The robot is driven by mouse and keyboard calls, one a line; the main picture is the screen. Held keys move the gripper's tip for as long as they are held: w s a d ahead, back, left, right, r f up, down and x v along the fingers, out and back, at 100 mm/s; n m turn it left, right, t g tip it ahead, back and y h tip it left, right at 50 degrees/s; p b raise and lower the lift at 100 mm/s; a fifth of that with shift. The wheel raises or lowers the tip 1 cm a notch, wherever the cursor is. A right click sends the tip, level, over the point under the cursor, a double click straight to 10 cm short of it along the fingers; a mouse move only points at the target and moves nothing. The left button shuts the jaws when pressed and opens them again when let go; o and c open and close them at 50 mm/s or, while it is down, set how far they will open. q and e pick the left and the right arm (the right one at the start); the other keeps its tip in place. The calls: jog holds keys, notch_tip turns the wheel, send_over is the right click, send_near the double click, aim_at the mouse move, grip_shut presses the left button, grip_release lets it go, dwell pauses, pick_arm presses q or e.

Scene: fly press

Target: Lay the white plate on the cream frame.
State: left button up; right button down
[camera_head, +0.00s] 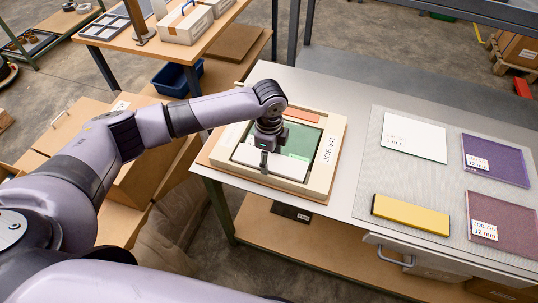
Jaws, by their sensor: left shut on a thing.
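The gripper hides part of the plate. My right gripper is not in view.
On the grey mat (372,160) at right lie a white labelled panel (413,137), two purple panels (494,160) (501,217) and a yellow block (411,215). An orange strip (297,114) lies at the frame's back. Cardboard boxes (128,195) stand at left below table height.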

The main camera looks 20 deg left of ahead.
pick_arm(q)
jog(key=o, duration=1.3)
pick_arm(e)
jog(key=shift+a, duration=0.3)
pick_arm(q)
jog(key=shift+o, duration=0.2)
jog(key=shift+r, duration=0.2)
notch_tip(320, 180, up, 12)
jog(key=shift+f, duration=0.25)
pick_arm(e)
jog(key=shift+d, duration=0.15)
